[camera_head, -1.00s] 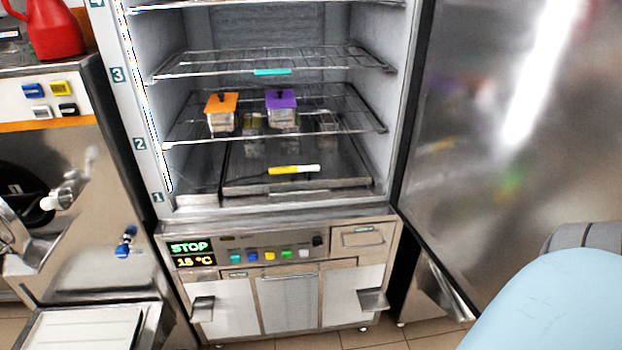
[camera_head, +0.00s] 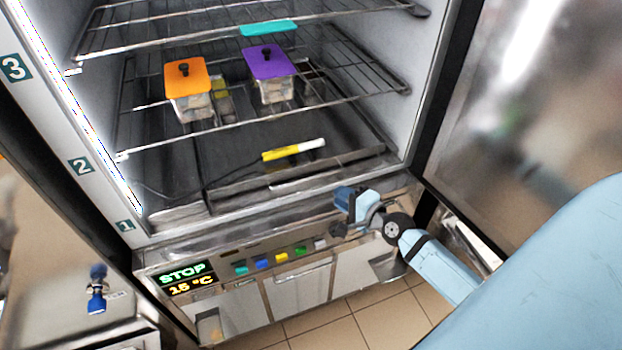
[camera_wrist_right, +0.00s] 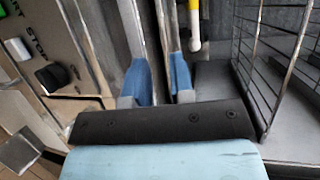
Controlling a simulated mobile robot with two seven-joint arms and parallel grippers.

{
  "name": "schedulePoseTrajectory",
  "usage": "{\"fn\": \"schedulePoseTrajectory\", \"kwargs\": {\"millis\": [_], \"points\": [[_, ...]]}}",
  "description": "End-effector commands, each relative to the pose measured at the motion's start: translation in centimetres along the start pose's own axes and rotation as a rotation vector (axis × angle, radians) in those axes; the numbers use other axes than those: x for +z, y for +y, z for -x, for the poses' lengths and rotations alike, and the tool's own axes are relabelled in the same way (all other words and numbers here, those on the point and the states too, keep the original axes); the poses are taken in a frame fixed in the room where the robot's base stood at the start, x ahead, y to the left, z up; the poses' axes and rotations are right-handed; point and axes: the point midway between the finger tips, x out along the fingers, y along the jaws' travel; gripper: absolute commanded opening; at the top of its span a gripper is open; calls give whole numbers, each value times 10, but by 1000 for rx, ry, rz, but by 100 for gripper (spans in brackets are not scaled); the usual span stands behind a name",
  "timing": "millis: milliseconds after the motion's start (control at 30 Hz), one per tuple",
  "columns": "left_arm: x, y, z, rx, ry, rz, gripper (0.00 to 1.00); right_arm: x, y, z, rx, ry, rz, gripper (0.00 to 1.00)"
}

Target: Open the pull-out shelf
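The open freezer cabinet has wire shelves and, at its bottom, a flat metal tray (camera_head: 300,178) with a raised front rim. I cannot tell which part is the pull-out shelf. My right gripper (camera_head: 352,203) is at the cabinet's lower right front edge, in front of the panel right of the buttons, largely hiding it. In the right wrist view its two blue fingers (camera_wrist_right: 161,80) stand apart, with metal edges beyond and between them; contact cannot be told. My left gripper is not in view.
An orange-lidded box (camera_head: 187,85) and a purple-lidded box (camera_head: 268,68) stand on a wire shelf. A yellow-and-white stick (camera_head: 293,150) is at the tray. The open door (camera_head: 500,150) stands at the right.

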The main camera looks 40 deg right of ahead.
Motion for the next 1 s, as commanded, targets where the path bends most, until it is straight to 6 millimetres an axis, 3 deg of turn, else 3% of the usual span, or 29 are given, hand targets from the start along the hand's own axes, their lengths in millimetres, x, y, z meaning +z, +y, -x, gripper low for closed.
{"fn": "schedulePoseTrajectory", "kwargs": {"millis": [300, 500, 700, 967, 1000], "points": [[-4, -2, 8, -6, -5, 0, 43, 1, -2, -69, -1, -1, 3, 22], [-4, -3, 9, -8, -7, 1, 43, 1, -1, -100, 0, -1, 3, 22], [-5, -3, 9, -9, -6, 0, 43, 2, 0, -114, 1, -2, 3, 22], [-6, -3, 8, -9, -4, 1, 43, 1, 0, -115, 2, -2, 4, 22], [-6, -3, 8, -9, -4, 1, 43, 1, 0, -115, 1, -2, 4, 18]]}}
